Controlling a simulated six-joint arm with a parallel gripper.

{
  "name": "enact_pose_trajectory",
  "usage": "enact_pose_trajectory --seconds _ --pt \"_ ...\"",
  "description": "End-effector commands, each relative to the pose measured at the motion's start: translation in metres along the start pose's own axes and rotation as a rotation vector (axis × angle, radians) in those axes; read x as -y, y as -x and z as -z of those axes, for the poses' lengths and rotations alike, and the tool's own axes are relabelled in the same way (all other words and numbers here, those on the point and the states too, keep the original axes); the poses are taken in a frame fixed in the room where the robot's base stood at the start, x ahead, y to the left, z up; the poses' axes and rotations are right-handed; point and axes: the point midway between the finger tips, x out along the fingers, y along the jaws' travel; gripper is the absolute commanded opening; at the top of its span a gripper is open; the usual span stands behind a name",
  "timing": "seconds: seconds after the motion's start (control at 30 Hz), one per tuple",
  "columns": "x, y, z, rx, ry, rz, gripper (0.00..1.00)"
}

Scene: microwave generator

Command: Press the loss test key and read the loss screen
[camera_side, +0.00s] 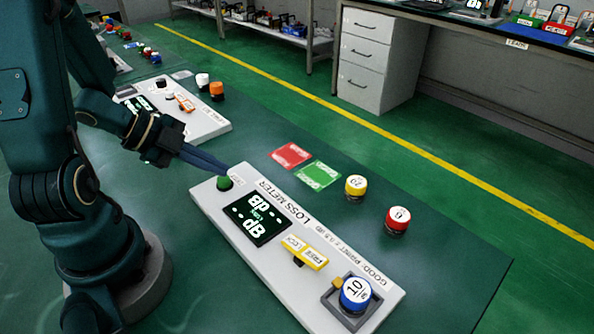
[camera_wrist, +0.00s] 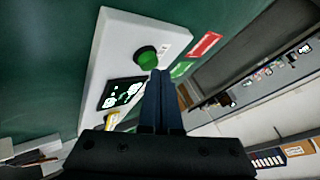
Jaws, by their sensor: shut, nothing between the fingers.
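The loss meter (camera_side: 310,222) is a pale slab lying on the green bench, with a green round key (camera_side: 224,183) at its far left end. Its dark screen (camera_side: 257,218) shows white characters; one row looks like dashes and "dB", the other I cannot read surely. My gripper (camera_side: 226,170) is shut and empty, its dark fingertips right at the green key. In the wrist view, the fingertips (camera_wrist: 160,73) lie just beside the green key (camera_wrist: 147,58) and the screen (camera_wrist: 122,93) is partly in sight. Whether the tips touch the key I cannot tell.
Another pale device (camera_side: 180,115) lies behind my gripper.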

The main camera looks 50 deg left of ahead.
Motion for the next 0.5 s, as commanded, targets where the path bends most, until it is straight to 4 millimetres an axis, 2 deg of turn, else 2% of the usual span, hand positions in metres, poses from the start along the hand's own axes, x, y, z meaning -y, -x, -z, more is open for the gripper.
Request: enact_pose_trajectory --seconds 0.5 --pt "-0.0032 -0.0043 -0.0032 0.000 0.002 0.000 0.00"
